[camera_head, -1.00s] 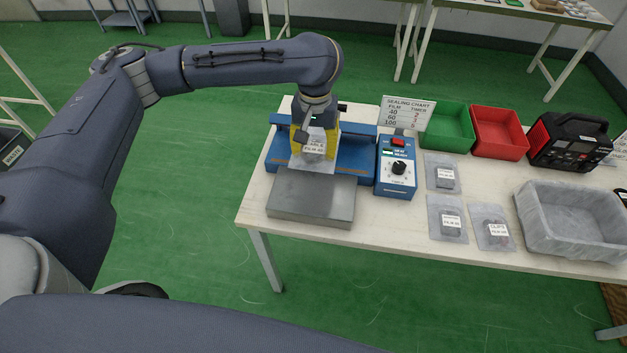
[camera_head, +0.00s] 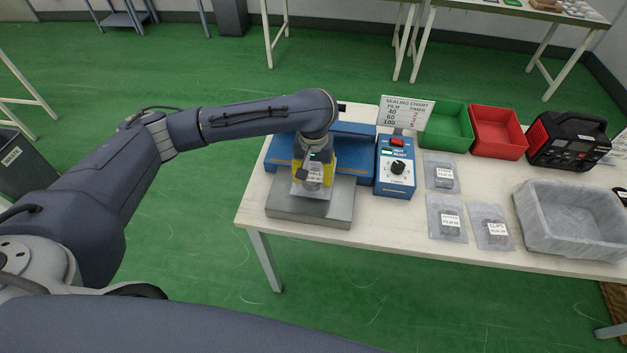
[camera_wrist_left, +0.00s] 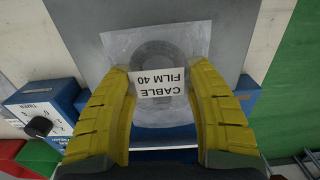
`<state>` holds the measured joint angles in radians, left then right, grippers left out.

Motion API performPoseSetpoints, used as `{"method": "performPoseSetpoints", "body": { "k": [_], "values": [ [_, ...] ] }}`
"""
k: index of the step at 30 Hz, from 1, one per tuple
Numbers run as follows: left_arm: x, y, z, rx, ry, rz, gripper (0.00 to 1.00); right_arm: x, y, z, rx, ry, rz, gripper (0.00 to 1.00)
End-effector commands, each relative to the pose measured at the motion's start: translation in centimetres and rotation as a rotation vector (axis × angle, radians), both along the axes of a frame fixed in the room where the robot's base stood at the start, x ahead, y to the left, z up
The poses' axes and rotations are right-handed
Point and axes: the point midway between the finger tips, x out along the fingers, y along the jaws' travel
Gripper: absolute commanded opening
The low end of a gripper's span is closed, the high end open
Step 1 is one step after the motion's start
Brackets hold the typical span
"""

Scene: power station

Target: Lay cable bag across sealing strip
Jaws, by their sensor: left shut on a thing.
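My left gripper (camera_head: 313,178) has yellow fingers, and in the left wrist view (camera_wrist_left: 162,95) they are closed in on the cable bag (camera_wrist_left: 155,55). The bag is clear, with a dark coil inside and a white label reading "CABLE FILM 40". In the head view the bag (camera_head: 314,185) hangs over the grey metal plate (camera_head: 330,211) in front of the blue sealer (camera_head: 352,150). I cannot tell whether the bag touches the plate. My right gripper is not in view.
A blue control box (camera_head: 395,178) with a dial stands right of the sealer, below a sealing chart (camera_head: 405,111). Several other bags (camera_head: 446,219) lie right of it. A green bin (camera_head: 446,126), red bin (camera_head: 498,132), grey tray (camera_head: 525,222) and black-red machine (camera_head: 570,142) stand farther right.

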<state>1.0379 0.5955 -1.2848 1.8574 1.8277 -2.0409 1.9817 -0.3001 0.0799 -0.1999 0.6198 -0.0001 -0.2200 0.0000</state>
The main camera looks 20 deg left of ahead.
Motion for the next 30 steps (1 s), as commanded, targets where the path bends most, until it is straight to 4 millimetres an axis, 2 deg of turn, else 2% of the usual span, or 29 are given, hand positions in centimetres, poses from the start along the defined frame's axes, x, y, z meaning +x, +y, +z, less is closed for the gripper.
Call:
{"method": "performPoseSetpoints", "body": {
  "k": [6,22,23,27,30],
  "values": [
    [0.0,-0.1,-1.9,-0.001,0.001,0.000,0.24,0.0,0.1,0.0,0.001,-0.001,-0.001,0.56],
    [0.0,0.0,-2.5,-0.001,0.000,0.000,0.24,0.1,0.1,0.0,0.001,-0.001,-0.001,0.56],
    [0.0,0.0,-2.5,-0.001,0.000,0.000,0.58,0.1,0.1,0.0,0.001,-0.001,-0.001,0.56],
    [0.0,0.0,-2.5,0.000,0.000,0.000,0.74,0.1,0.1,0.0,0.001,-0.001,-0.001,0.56],
    [0.0,0.0,-2.5,0.000,0.000,0.000,0.75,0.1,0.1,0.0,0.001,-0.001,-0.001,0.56]
  ]
}}
